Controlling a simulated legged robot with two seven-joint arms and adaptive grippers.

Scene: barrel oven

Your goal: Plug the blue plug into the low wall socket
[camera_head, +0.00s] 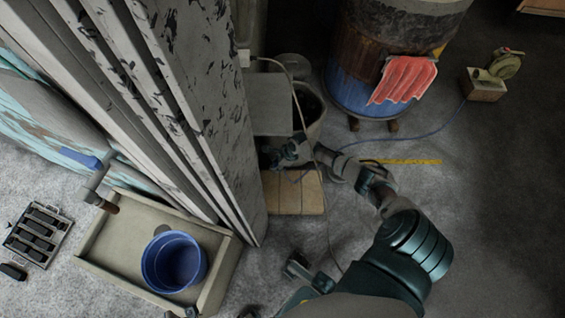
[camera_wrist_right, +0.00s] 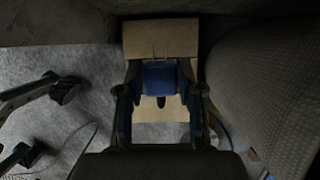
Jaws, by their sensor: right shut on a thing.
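The blue plug (camera_wrist_right: 160,78) sits between the fingers of my right gripper (camera_wrist_right: 162,100) in the right wrist view, with a dark tip below it. My right gripper (camera_head: 290,152) is shut on it, beside the worn panels and above a pale board (camera_head: 290,192); the plug is hardly visible there. A small pale fitting (camera_head: 243,58) with a cable is on the panel side at the top. I cannot tell whether it is a socket, and no low wall socket shows clearly. My left gripper (camera_head: 309,272) appears low, empty, fingers apart; they also show in the right wrist view (camera_wrist_right: 50,120).
A bucket (camera_head: 311,112) stands just right of the panels. The barrel oven (camera_head: 358,85) with a red cloth (camera_head: 404,80) is behind it. A thin blue cable (camera_head: 420,133) crosses the floor. A blue pot (camera_head: 174,262) sits on a tray (camera_head: 115,245). Floor at right is open.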

